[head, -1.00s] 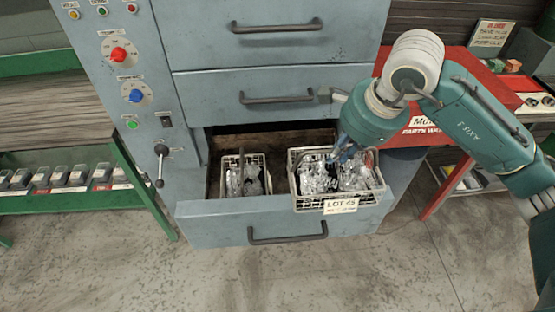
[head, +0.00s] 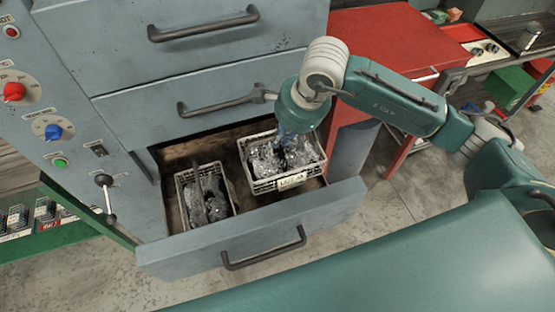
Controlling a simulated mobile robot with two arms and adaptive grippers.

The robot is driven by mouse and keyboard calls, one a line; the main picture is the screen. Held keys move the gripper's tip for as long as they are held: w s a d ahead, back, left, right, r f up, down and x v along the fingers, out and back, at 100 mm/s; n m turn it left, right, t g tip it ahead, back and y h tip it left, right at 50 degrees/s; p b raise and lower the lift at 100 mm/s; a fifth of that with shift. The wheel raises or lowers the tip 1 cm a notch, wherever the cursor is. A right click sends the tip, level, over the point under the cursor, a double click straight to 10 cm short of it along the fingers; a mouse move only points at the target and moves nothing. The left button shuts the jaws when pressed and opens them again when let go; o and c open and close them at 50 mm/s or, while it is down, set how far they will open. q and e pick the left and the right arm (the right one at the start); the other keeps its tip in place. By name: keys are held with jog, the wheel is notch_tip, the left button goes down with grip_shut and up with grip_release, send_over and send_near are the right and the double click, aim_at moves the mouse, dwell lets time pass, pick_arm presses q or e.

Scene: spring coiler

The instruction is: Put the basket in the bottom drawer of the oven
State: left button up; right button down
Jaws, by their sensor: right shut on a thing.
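The bottom drawer (head: 340,196) of the grey-blue oven (head: 100,40) is pulled out. A pale wire basket (head: 262,186), with a label on its front and shiny metal parts inside, is within the drawer's outline on the right side. My right gripper (head: 287,140) reaches down from above and is shut on this basket; its fingertips are partly hidden by the wrist and the contents. I cannot tell whether the basket touches the drawer floor. My left gripper is not in view.
A second basket (head: 187,222) with metal parts stands in the drawer's left half. A closed drawer with a handle (head: 215,104) is just above. A red table (head: 385,45) stands to the right. A large teal part of mine covers the lower right.

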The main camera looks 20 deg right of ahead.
aim_at(282, 152)
jog(key=f, duration=0.3)
jog(key=f+p, duration=0.1)
jog(key=f, duration=0.3)
jog(key=shift+w, duration=0.2)
notch_tip(282, 152, down, 4)
jog(key=shift+f+p, duration=0.15)
jog(key=shift+p, duration=0.3)
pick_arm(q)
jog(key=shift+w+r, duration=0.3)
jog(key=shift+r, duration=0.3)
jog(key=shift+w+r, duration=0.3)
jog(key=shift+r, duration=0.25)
pick_arm(e)
jog(key=shift+f, duration=0.15)
jog(key=c, duration=1.7)
grip_release()
jog(key=shift+s, duration=0.1)
jog(key=shift+c, duration=0.2)
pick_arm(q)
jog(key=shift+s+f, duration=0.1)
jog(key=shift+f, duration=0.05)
